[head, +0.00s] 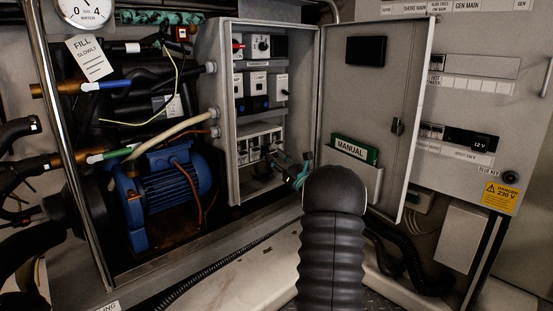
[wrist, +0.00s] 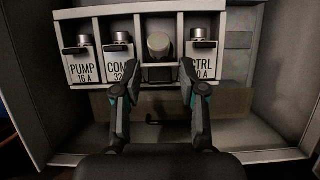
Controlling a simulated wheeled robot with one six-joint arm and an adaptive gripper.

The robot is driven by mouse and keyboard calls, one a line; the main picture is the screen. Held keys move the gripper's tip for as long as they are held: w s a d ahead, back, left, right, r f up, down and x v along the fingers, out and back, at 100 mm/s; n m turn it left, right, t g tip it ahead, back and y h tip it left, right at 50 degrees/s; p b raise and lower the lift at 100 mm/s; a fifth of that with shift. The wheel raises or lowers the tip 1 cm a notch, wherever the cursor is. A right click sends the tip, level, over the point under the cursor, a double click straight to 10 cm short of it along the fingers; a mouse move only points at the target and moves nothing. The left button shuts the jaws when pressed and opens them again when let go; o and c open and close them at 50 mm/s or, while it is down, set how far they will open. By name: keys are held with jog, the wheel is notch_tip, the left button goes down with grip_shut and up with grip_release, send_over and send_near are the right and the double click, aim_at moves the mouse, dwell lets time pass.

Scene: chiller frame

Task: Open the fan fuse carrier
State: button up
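In the wrist view a row of fuse carriers fills the upper part. The pump carrier (wrist: 82,66), compressor carrier (wrist: 118,64) and control carrier (wrist: 202,62) show pale labelled fronts. Between the last two is the fan position (wrist: 158,47), with a round metallic cap in a dark recess and no readable label. A small dark hook (wrist: 152,120) shows below it; I cannot tell whether it belongs to the fan carrier. My gripper (wrist: 154,66) is open, its fingers either side of the fan position. In the head view my gripper (head: 290,170) is at the lower fuse row (head: 259,137), partly hiding it.
The cabinet door (head: 378,95) stands open on the right, with a green manual (head: 354,148) in its pocket. The cabinet's left wall (head: 212,95) bounds the space. A blue motor (head: 172,190) and pipes lie left.

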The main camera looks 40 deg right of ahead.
jog(key=shift+r+g+p, duration=0.3)
jog(key=shift+r+p, duration=0.05)
jog(key=shift+p, duration=0.2)
jog(key=shift+r+g+p, duration=0.1)
jog(key=shift+g+p, duration=0.3)
jog(key=shift+p, duration=0.2)
jog(key=shift+w, duration=0.1)
jog(key=o, duration=0.8)
jog(key=shift+f, duration=0.2)
jog(key=v, duration=1.2)
jog(key=shift+r, duration=0.1)
